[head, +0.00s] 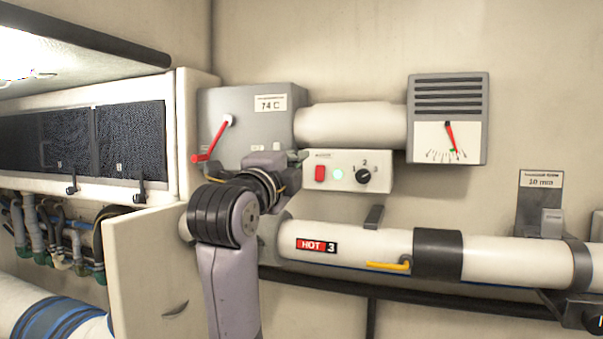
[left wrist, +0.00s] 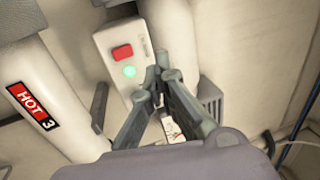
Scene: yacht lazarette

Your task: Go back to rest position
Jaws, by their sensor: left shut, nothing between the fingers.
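My left gripper (head: 296,157) is raised in front of the wall, mostly hidden behind its own wrist in the head view. In the left wrist view its fingers (left wrist: 162,68) meet at the tips, with nothing held. Just beyond it is a white control box (head: 328,184) with a red switch (head: 320,173), a lit green light (head: 338,172) and a black knob (head: 363,176). In the left wrist view the box (left wrist: 108,40) is left of and behind the fingertips; whether they touch it I cannot tell. My right gripper is not in view.
A grey box (head: 258,125) with a red lever (head: 213,140) stands above my wrist. A vent with a gauge (head: 447,120) is to the right. A cabinet panel (head: 150,270) is close left of my arm.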

